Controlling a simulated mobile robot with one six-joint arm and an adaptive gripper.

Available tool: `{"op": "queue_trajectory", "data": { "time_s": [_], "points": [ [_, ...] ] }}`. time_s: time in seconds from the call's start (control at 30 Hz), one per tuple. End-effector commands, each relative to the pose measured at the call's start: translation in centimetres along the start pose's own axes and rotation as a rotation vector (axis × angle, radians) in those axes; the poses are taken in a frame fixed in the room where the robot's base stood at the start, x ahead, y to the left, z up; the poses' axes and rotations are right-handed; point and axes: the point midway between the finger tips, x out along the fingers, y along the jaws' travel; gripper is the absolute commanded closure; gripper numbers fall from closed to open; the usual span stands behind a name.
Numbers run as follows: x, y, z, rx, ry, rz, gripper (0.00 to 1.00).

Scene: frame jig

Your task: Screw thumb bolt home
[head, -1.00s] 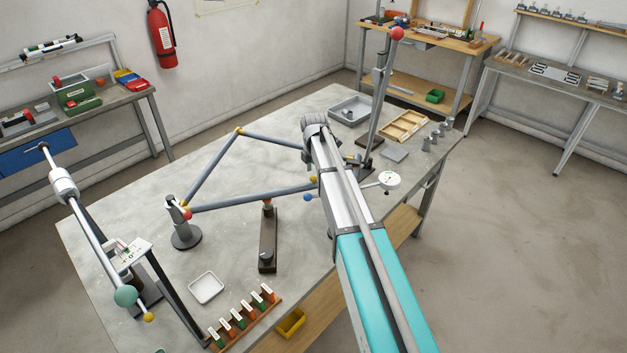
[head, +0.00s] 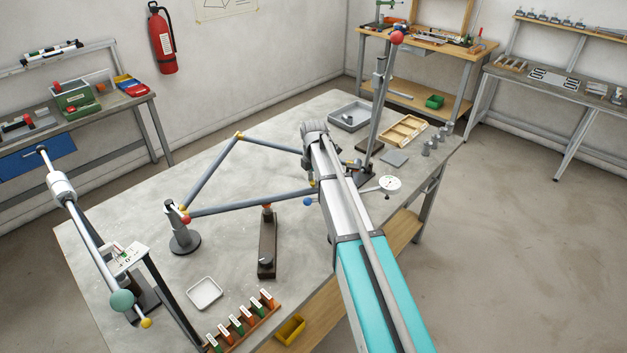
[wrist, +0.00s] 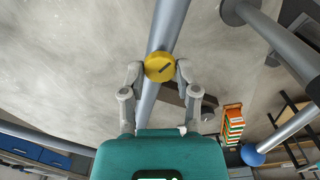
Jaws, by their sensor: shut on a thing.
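A yellow round thumb bolt head (wrist: 159,67) with a dark slot-like mark sits over a grey tube (wrist: 170,22) in the wrist view. My gripper (wrist: 160,70) is shut on it, one finger at each side. The bolt's shank is hidden under its head, so I cannot tell how deep it sits. In the head view the triangular tube frame (head: 250,202) spans the bench, with yellow joints at its corners. My arm hides much of its right corner and my gripper there.
A round grey stand (head: 185,240) holds the frame's left corner. A dark block fixture (head: 267,245) stands below the lower tube. A dial gauge (head: 390,183) and an upright post (head: 384,95) are near the right corner.

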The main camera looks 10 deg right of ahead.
Motion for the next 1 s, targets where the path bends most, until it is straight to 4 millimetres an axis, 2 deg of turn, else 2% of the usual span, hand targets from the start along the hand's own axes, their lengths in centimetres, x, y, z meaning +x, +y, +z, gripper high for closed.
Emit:
{"op": "queue_trajectory", "data": {
  "time_s": [0.47,1.0],
  "points": [
    [0.02,-0.08,-0.05,0.065,0.0,-0.003,1.0],
    [0.02,-0.1,-0.07,0.419,0.001,-0.005,1.0]
  ]
}}
